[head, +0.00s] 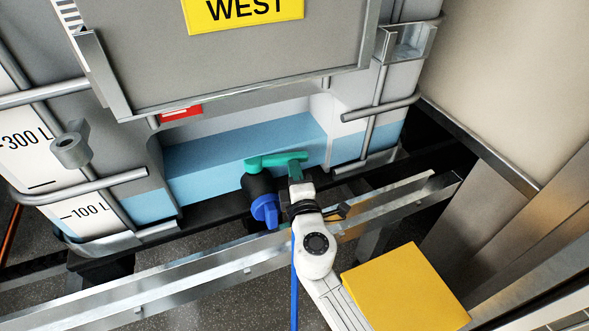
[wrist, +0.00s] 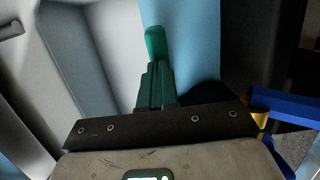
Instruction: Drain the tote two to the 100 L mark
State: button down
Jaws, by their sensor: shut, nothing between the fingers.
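The tote (head: 270,60) bears a yellow WEST sign and holds light-blue liquid (head: 250,150) low inside. Its scale shows a 300 L mark (head: 25,138) and a 100 L mark (head: 88,210). The liquid surface looks close to the 100 L line; I cannot tell exactly above or at it. The outlet valve has a black body (head: 258,186), a blue cap (head: 265,210) and a green lever (head: 262,161) lying crosswise. My gripper (head: 295,168) is shut and empty at the lever's right end. In the wrist view, the lever (wrist: 155,42) shows just beyond my fingertips (wrist: 155,75); contact is unclear.
A metal rail (head: 150,277) runs in front of the tote, below the valve. Grey tubes (head: 375,115) cage the tote. A beige panel (head: 510,80) and metal posts stand close on the right. Dark floor shows at lower left.

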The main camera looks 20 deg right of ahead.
jog(key=shift+w, duration=0.1)
jog(key=shift+w+d+b, duration=0.75)
jog(key=shift+w+b, duration=0.15)
jog(key=shift+w, duration=0.1)
jog(key=shift+r, duration=0.1)
jog(key=shift+s, duration=0.1)
